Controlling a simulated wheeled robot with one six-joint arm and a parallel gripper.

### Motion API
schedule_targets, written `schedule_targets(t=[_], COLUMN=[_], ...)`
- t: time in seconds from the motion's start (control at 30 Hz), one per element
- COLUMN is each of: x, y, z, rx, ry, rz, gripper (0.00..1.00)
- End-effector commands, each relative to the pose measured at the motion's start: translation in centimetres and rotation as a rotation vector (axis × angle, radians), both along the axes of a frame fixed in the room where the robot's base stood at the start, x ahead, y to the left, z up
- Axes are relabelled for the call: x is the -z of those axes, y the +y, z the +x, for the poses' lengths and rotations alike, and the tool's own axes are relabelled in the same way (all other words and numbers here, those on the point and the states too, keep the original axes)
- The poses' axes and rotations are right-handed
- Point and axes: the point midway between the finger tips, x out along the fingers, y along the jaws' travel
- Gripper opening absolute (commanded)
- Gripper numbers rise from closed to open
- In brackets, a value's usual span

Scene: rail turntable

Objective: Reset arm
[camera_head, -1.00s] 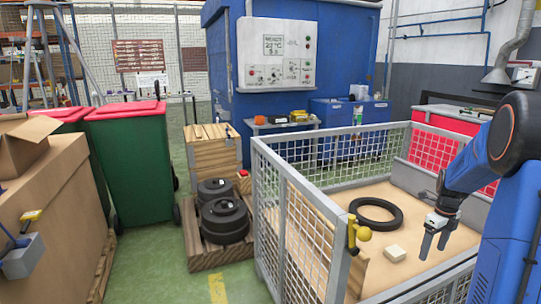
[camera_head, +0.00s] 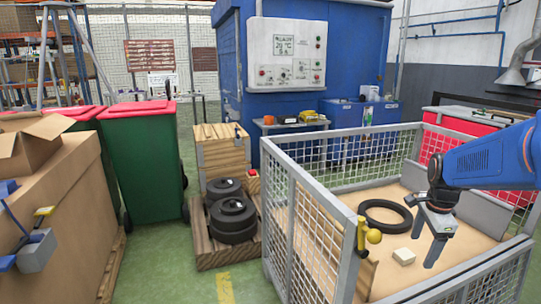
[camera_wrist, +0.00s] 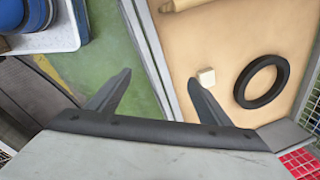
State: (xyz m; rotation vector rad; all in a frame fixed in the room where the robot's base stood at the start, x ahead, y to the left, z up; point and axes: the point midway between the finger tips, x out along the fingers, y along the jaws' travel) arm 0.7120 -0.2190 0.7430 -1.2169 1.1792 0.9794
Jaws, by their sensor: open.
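My gripper (camera_head: 425,240) is open and empty in the head view. It points down over the near right part of the mesh-walled cage bin (camera_head: 330,256). In the wrist view my gripper (camera_wrist: 160,88) shows two fingers spread wide with nothing between them. My blue arm reaches in from the right edge of the head view. Inside the bin, a black ring (camera_head: 385,213) and a small pale block (camera_head: 403,256) lie on the tan floor, apart from my gripper. Both the ring (camera_wrist: 262,81) and the block (camera_wrist: 206,77) also show in the wrist view.
A wooden stand with black discs (camera_head: 232,216), a green wheelie bin (camera_head: 142,160) and a large carton (camera_head: 60,225) stand left. Green floor lies between.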

Motion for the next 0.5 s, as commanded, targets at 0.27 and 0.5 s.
schedule_targets(t=[0.27,0.5], x=[-2.6,-3.5], y=[5.8,9.7], z=[-5.8,-11.2], rx=[-0.454,-0.841], ry=[-0.048,-0.084], rz=[-0.091,-0.184], gripper=[0.73,0.73])
